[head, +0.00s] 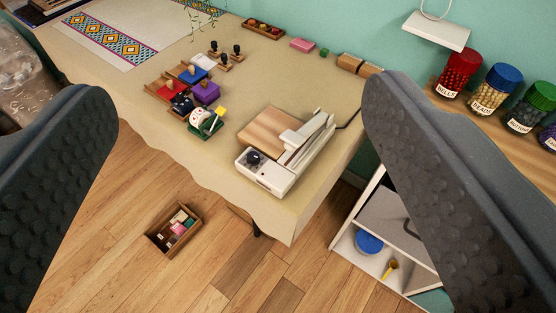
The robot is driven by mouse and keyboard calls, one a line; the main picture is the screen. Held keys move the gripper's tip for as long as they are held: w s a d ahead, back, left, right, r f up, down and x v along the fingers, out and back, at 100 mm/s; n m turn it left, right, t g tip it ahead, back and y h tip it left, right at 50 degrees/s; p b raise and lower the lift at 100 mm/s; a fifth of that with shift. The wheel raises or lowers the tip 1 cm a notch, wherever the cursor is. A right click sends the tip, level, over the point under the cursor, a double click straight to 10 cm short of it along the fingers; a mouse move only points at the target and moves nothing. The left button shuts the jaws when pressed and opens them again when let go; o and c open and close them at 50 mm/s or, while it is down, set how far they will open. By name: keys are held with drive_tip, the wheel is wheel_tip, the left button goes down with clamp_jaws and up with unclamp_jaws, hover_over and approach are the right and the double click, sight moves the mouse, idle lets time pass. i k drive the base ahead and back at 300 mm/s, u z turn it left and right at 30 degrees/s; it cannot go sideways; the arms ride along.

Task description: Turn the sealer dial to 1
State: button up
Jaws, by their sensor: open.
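The sealer (290,182) stands near the right front corner of the cloth-covered table, white with a wooden plate and a raised-looking white arm. Its dark round dial (254,158) is on the white front face, at the left end. The dial's setting is too small to read. My gripper (240,115) is open and empty, its two dark, studded fingers spread wide at the left and right edges of the view. The sealer shows between the fingers, farther off, and neither finger touches it.
Stamps and coloured ink pads (190,82) stand left of the sealer on the table (190,150). Lidded jars (493,88) line a shelf at right. A wooden box (174,230) lies on the floor. An open white cabinet (385,240) stands below right. Floor in front is otherwise clear.

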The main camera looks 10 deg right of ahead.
sight(253, 159)
drive_tip(key=z, duration=0.15)
drive_tip(key=k, duration=0.4)
drive_tip(key=u, duration=0.45)
drive_tip(key=i, duration=1.3)
drive_tip(key=z, duration=0.45)
